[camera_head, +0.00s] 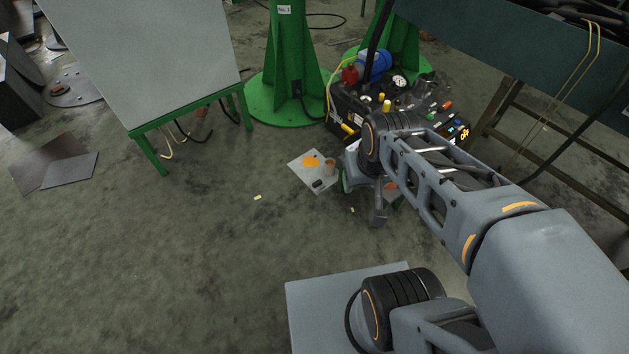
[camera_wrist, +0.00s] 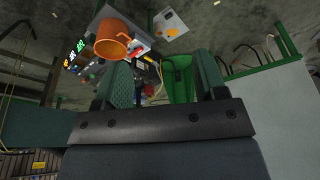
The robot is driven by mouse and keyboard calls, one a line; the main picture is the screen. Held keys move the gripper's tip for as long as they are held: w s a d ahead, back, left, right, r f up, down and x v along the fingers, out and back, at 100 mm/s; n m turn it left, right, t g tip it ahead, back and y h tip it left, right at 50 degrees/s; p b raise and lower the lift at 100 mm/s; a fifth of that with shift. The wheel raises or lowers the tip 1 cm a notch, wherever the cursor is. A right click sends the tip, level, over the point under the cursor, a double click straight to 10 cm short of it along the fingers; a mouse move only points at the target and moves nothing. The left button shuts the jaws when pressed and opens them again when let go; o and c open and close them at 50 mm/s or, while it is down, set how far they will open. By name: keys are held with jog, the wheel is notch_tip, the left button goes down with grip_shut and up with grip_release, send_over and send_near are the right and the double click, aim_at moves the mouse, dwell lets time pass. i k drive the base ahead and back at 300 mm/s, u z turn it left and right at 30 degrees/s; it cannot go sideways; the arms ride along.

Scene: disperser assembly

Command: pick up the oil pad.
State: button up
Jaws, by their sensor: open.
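A pale square sheet (camera_head: 306,176) lies on the floor left of my arm, with an orange patch (camera_head: 311,161), a small brownish cup (camera_head: 329,168) and a small black item (camera_head: 318,184) on it. It looks like the oil pad, but I cannot tell for sure. A pale sheet with a yellow-orange patch also shows in the wrist view (camera_wrist: 171,27), beyond the fingertips. My gripper (camera_wrist: 163,62) is open, with nothing seen between its two green-lined fingers. An orange mug (camera_wrist: 112,39) shows close to the left finger. In the head view my arm hides most of the gripper.
A black box (camera_head: 345,112) with bottles and tools stands behind my arm. Green columns (camera_head: 290,60) rise at the back. A green-framed table (camera_head: 165,60) stands at the left. Dark flat plates (camera_head: 70,170) lie far left. The floor left of the sheet is mostly clear.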

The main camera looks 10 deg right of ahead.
aim_at(318, 185)
jog(key=u, duration=0.8)
jog(key=i, duration=1.25)
jog(key=z, duration=0.7)
jog(key=i, duration=0.5)
jog(key=z, duration=0.55)
